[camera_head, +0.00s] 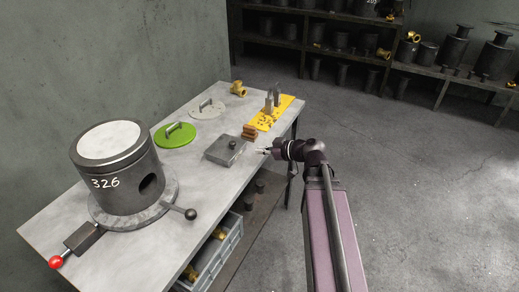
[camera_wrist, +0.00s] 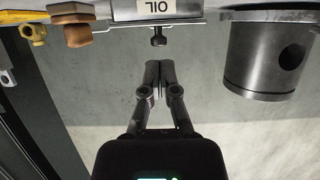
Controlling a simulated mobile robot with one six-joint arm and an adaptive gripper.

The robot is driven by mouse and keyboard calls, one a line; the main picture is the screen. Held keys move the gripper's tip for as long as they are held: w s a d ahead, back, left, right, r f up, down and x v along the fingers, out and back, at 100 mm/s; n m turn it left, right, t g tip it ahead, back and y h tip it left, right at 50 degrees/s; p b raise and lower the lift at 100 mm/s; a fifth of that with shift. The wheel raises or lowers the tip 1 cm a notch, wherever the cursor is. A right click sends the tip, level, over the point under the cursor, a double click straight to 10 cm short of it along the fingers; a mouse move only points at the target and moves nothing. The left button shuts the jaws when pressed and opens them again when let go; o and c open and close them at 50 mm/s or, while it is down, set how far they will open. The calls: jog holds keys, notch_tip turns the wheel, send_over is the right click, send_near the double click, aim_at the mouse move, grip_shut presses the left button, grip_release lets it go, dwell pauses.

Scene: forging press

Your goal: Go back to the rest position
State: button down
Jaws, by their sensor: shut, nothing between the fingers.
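My gripper (camera_head: 264,150) is at the right edge of the grey table (camera_head: 60,213), just right of a grey metal box (camera_head: 225,149) with a dark knob on its lid. In the wrist view my gripper (camera_wrist: 159,68) has its two fingers together with nothing between them. That view looks upside down. The box, marked OIL (camera_wrist: 155,11), hangs at its top with its knob close to my fingertips. I see no contact between them. My purple arm reaches in from the lower right in the head view.
A dark die cylinder (camera_head: 118,175) marked 326 stands on the table's left, with a ball-ended lever (camera_head: 190,213). Shelves (camera_head: 330,52) line the back. The floor at right is clear.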

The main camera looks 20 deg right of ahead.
jog(key=shift+a, duration=0.1)
jog(key=s+a+f+m+g+h+p, duration=0.2)
jog(key=s+a+m+g+h+p, duration=0.3)
jog(key=s+m+g+h+p, duration=0.4)
jog(key=s, duration=0.2)
jog(key=shift+s+a+f+g+h, duration=0.15)
jog(key=shift+s+f+g+h, duration=0.05)
jog(key=shift+s+g+h, duration=0.2)
